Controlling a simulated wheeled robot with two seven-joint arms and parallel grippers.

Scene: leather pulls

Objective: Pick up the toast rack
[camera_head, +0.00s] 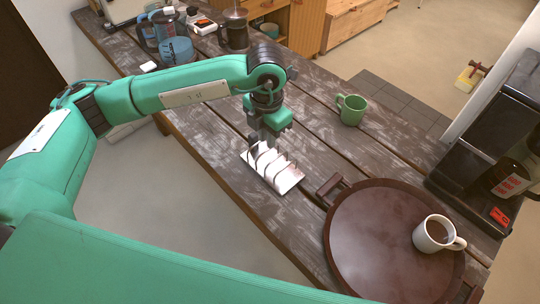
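The toast rack (286,183) is a pale metal rack with several upright dividers. It lies on the wooden table (215,131), near the edge closest to me. My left gripper (256,146) points down over the rack's far-left end, and its fingertips overlap the dividers there. The fingers are small and dark, so I cannot tell whether they are open or shut, or touching the rack. The rack appears to rest on the table. My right gripper is not in view.
A round dark tray (375,235) holds a white mug of brown drink (434,234) at right. A green mug (351,109) stands behind the rack. A black coffee machine (492,130) is at far right. A kettle (174,46) and a dark press pot (235,32) stand at the far end.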

